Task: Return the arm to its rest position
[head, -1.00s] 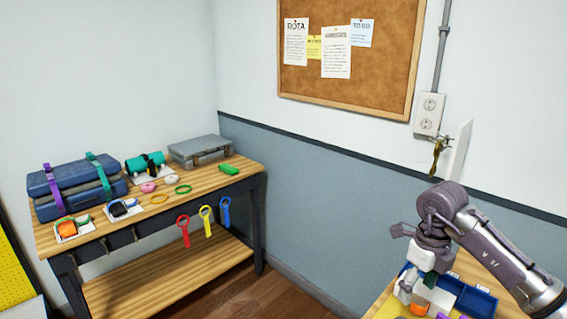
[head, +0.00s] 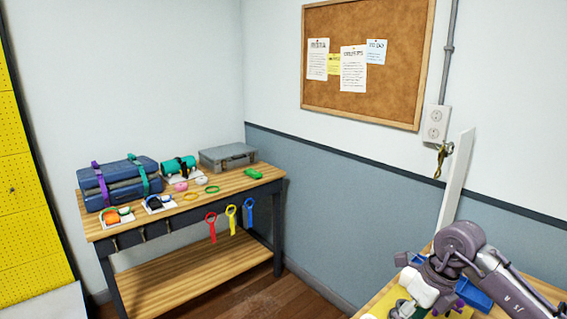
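One of my arms (head: 490,262) comes in from the lower right, over a wooden table at the bottom right. By its side it is my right arm. Its gripper (head: 412,288) points down at the table, and its fingers are partly hidden and too small to read. I cannot tell whether it holds anything. My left arm and gripper are not in view.
A wooden workbench (head: 150,238) at the left bears a blue case (head: 120,181), a grey case (head: 228,156) and small strap items. Red, yellow and blue straps hang at its front. A white upright panel (head: 455,185) stands behind my arm. Floor shows between bench and table.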

